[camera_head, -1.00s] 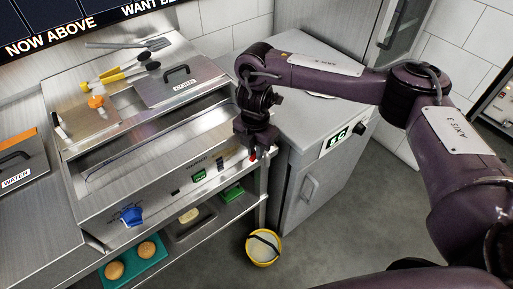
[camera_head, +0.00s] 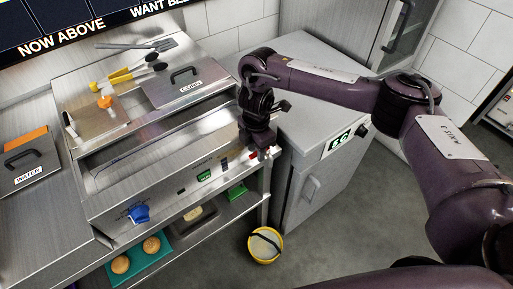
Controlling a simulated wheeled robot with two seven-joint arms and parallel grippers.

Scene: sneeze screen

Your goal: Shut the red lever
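A small red part (camera_head: 253,155), which looks like the red lever, shows at the right end of the steel counter's front panel. It is mostly hidden behind my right gripper, so its position cannot be read. My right gripper (camera_head: 261,152) points down at that corner, right against or just in front of the red part. Its fingers are dark and small here, and I cannot tell whether they are open or touching the lever. My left gripper is not in view.
The front panel also has a blue knob (camera_head: 139,214) and a green switch (camera_head: 204,176). A grey cabinet (camera_head: 312,190) stands close at the right of the counter. A yellow bucket (camera_head: 266,245) is on the floor below. A lower shelf holds trays.

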